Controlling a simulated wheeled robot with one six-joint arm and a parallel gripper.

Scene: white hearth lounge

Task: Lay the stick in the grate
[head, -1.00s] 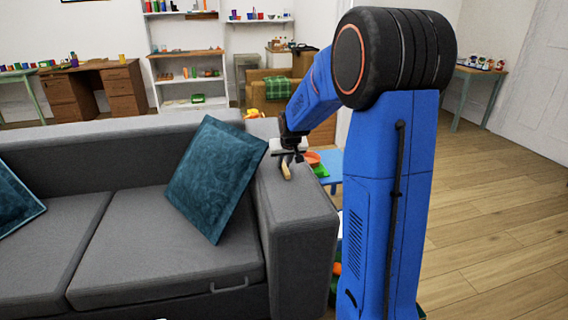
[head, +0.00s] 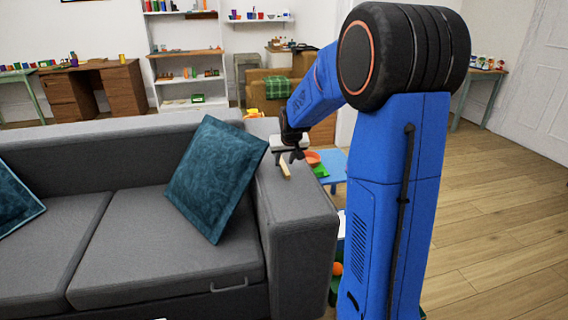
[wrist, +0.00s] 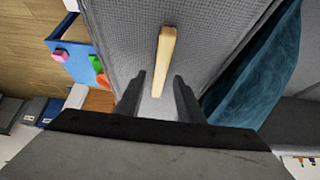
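The stick (wrist: 163,60) is a short pale wooden bar lying on the grey sofa's armrest (head: 290,205). In the head view the stick (head: 284,171) shows just below my gripper. My gripper (wrist: 160,80) is open in the wrist view, with its two dark fingers apart. The stick's near end lies between the fingertips in that picture, with space on both sides, and I see no contact. In the head view my gripper (head: 290,156) hangs over the far part of the armrest. I cannot make out a grate in either view.
A teal cushion (head: 215,178) leans against the armrest's inner side. A blue table (head: 334,168) with an orange bowl (head: 312,158) stands beyond the armrest. Shelves (head: 188,75) and a brown desk (head: 95,90) stand at the back. Wooden floor at right is clear.

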